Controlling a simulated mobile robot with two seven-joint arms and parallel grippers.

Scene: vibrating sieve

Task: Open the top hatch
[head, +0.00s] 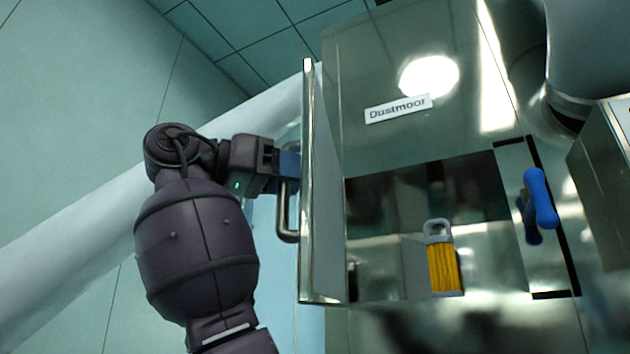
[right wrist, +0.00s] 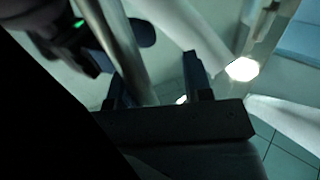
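The hatch (head: 307,190) shows in the head view as a tall metal panel seen nearly edge-on, standing out from the left of the shiny machine front. Its silver bar handle (head: 284,215) is on the panel's left face. In the right wrist view the fingers (right wrist: 157,85) are apart. The handle bar (right wrist: 122,40) runs between them, nearer the left finger, with a gap at the right. My left gripper is not in view.
The machine front carries a "Dustmoor" label (head: 398,108), a yellow object with a grey loop (head: 442,262) and a blue lever (head: 540,200). A grey box (head: 605,180) stands at the right edge. A pale pipe (head: 60,240) slopes behind my arm. Left of it is wall.

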